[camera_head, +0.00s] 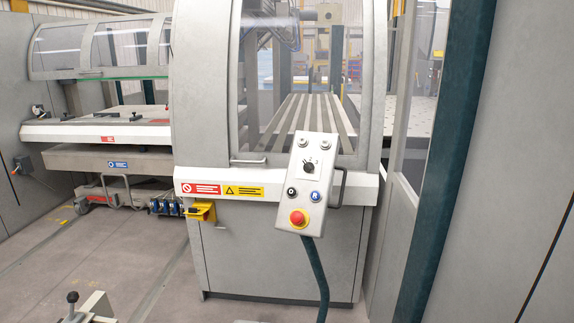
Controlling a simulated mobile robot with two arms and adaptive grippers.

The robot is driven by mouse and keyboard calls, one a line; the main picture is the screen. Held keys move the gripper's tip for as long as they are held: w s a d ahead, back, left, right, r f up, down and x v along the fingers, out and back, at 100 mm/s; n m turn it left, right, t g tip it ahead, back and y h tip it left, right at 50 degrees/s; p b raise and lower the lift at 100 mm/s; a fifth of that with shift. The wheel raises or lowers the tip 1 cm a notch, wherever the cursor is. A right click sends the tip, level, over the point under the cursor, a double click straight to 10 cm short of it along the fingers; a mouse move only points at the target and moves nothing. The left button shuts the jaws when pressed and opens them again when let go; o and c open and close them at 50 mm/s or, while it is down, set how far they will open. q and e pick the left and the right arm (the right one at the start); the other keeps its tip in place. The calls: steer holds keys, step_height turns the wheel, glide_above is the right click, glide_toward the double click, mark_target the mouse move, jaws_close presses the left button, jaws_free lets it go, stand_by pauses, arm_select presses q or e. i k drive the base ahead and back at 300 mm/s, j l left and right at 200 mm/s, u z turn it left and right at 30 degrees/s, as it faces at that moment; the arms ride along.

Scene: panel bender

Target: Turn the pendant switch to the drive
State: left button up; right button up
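The pendant (304,206) is a slim pale grey box, slightly tilted, in front of the machine's middle cabinet. A dark rotary switch (309,165) with a pointer knob sits in its upper half, with small marks around it too fine to read. Two small round key-like fittings are above the switch. Below are a black button (291,191), a blue button marked R (315,197) and a red mushroom button on a yellow ring (298,218). A dark cable (318,268) runs down from the pendant. Neither gripper is in view.
The grey machine cabinet (270,258) with a window stands behind the pendant. A black handle (341,187) is close at the pendant's right. A dark teal post (447,160) stands at right. A black-knobbed lever (72,304) shows at bottom left. The floor at left is mostly clear.

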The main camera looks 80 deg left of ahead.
mark_target(309, 167)
steer(key=j+u, duration=0.1)
steer(key=u, duration=0.75)
steer(key=i+j+u, duration=0.1)
steer(key=u, duration=0.35)
